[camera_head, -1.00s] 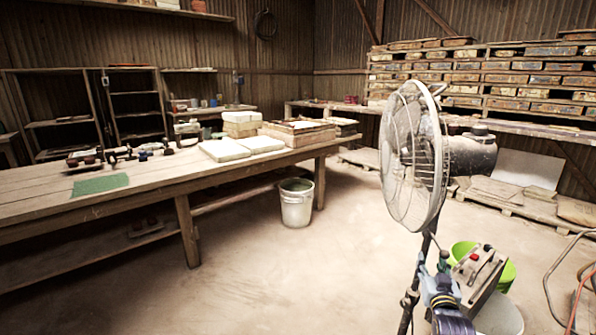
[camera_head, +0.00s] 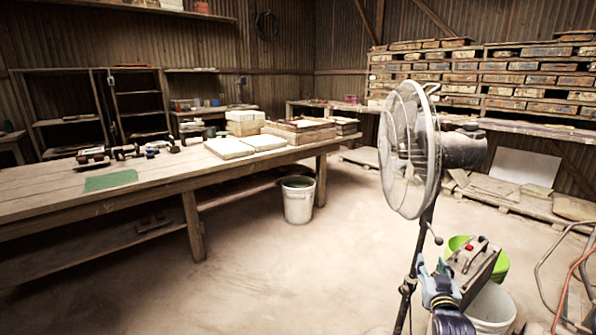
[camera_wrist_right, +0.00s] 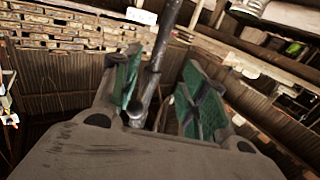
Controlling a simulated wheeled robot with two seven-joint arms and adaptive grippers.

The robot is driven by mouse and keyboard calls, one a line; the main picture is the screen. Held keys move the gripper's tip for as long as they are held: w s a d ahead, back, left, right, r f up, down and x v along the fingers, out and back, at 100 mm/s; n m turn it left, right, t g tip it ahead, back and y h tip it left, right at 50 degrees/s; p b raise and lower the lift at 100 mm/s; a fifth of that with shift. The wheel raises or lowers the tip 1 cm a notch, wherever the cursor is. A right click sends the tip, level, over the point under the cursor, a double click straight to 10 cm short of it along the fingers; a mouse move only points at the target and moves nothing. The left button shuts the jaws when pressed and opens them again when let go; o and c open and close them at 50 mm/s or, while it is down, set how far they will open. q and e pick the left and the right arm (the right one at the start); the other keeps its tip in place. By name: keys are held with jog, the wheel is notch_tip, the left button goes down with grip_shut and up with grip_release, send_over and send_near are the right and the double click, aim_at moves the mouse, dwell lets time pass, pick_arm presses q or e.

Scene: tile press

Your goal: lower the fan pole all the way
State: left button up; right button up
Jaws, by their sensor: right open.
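The standing fan (camera_head: 408,150) has a round wire cage and a grey motor housing, and is upright at the right of the head view. Its dark pole (camera_head: 408,290) runs down out of the picture, with a small lever or knob (camera_head: 437,238) below the head. My right gripper (camera_head: 432,283) is beside the pole, below the fan head. In the right wrist view, my open gripper (camera_wrist_right: 163,88) has green-padded fingers, with the pole (camera_wrist_right: 158,60) showing between them. I cannot tell whether either finger touches it. My left gripper is not in view.
A grey box with a red button (camera_head: 475,258), a green bucket (camera_head: 500,268) and a pale bucket (camera_head: 492,310) stand close behind my right gripper. A long workbench (camera_head: 160,180) stands left; the floor between is clear.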

jog(key=s+a+f+n+g+y, duration=0.1)
jog(key=s+a+f+g+y, duration=0.1)
jog(key=s+a+f, duration=0.4)
jog(key=s+a+f+n+g+y, duration=0.1)
jog(key=s+a+n+g+y, duration=0.15)
jog(key=a, duration=0.55)
jog(key=s+a+f+n+g+y, duration=0.1)
jog(key=s+a+f+g+y, duration=0.3)
jog(key=a, duration=0.3)
pick_arm(q)
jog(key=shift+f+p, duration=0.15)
jog(key=shift+p, duration=0.4)
pick_arm(e)
jog(key=s+a+f+g, duration=0.1)
jog(key=s+a+f, duration=0.1)
jog(key=s+f, duration=0.5)
jog(key=s+a+f+g, duration=0.2)
jog(key=s+f, duration=0.5)
jog(key=s, duration=0.6)
jog(key=shift+s+a+n, duration=0.15)
jog(key=shift+a+n, duration=0.2)
jog(key=shift+a, duration=0.3)
